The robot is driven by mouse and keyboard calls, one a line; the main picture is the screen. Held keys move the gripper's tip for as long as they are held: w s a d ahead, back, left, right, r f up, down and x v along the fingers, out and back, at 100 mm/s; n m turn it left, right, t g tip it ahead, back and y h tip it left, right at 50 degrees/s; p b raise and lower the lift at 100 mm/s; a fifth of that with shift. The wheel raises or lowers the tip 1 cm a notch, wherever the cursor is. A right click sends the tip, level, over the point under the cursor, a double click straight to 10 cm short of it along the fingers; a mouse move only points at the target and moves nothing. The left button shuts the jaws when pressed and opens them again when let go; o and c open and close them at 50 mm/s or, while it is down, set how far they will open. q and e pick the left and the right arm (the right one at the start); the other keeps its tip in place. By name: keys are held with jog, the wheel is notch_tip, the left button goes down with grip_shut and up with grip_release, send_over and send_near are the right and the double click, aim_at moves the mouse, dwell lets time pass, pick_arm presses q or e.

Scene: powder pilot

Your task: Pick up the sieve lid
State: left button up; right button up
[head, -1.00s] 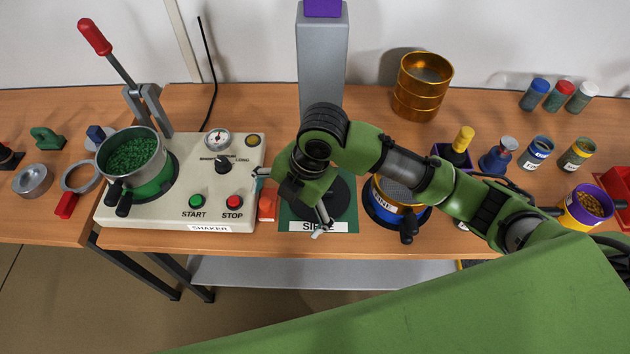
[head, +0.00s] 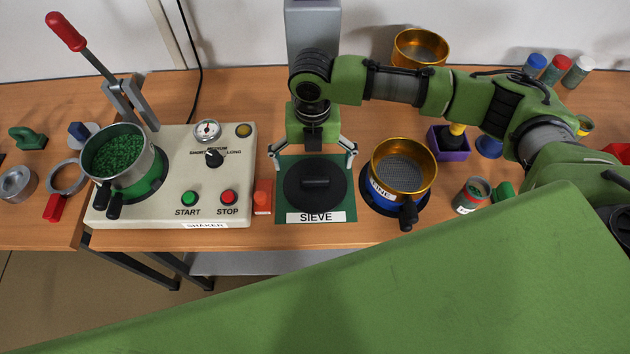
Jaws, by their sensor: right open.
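The sieve lid (head: 316,189) is a dark round disc with a raised bar handle. It lies flat on the green mat labelled SIEVE (head: 345,205) in the middle of the head view. My right gripper (head: 314,160) is open and empty, with its fingers spread wide to the left and right at the lid's far edge. I cannot tell its exact height above the lid. The brass sieve with a blue band labelled FINE (head: 404,165) stands just right of the mat. My left gripper is not in view.
The shaker (head: 170,170) stands left of the mat, holding a pan of green granules (head: 118,157). A small orange block (head: 263,197) sits between shaker and mat. A grey column rises behind. A jar (head: 471,195) and purple holder (head: 448,143) stand to the right.

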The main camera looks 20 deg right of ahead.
aim_at(315, 178)
jog(key=shift+f, duration=0.45)
jog(key=f, duration=0.2)
jog(key=s+f+p, duration=0.1)
jog(key=f, duration=0.1)
jog(key=shift+d+f, duration=0.1)
jog(key=shift+f, duration=0.65)
jog(key=shift+c, duration=0.4)
